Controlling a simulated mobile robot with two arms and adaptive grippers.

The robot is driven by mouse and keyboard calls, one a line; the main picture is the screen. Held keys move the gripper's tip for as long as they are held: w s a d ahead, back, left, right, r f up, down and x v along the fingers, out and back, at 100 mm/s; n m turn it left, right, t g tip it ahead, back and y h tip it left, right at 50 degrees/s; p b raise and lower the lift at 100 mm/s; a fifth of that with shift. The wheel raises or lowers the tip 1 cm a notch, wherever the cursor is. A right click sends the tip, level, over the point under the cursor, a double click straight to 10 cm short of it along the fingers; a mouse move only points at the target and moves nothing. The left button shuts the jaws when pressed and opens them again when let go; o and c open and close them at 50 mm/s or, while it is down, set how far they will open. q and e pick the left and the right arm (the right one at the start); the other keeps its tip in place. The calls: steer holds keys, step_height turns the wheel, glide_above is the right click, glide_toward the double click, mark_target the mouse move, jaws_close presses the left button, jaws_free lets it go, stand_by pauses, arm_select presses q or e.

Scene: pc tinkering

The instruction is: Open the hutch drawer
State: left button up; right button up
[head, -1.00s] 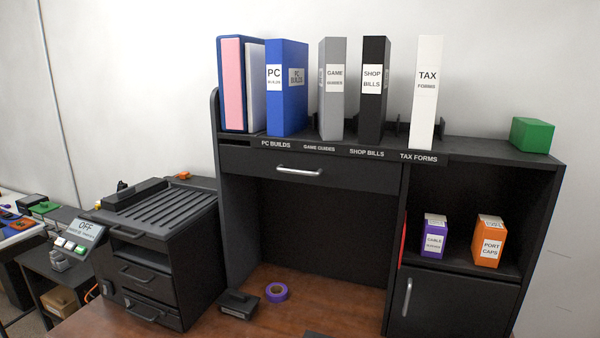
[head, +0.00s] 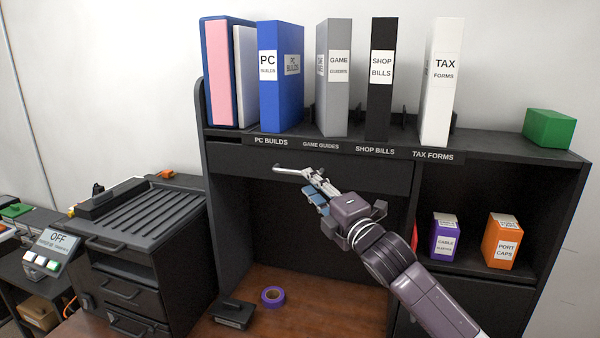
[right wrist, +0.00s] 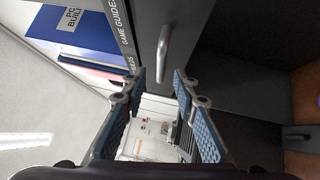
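The hutch drawer (head: 240,164) is a wide black front under the label strip of the hutch, and it looks shut. Its silver bar handle (head: 288,172) is partly hidden by my right gripper (head: 316,186), which is at the handle's right end. In the right wrist view the handle (right wrist: 165,48) lies ahead of my right gripper (right wrist: 159,88), roughly in line with the gap between its two blue-padded fingers. The fingers are spread and hold nothing. I cannot tell whether they touch the handle. My left gripper is out of view.
Several binders, including a blue one (head: 281,85) and a white one (head: 441,85), stand on the hutch top (head: 500,150). A purple box (head: 444,238) and an orange box (head: 501,243) sit on the right shelf. Purple tape (head: 273,296) lies on the desk.

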mark_target(299, 174)
steer(key=p+x, duration=0.1)
steer(key=x, duration=0.3)
steer(key=shift+a, duration=0.1)
steer(key=shift+w+a, duration=0.3)
steer(key=shift+w, duration=0.35)
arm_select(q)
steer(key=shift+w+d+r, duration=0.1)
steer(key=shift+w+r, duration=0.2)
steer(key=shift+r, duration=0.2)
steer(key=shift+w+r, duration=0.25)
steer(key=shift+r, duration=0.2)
arm_select(e)
steer(key=shift+c, duration=0.4)
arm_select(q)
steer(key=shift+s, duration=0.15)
arm_select(e)
jaws_close()
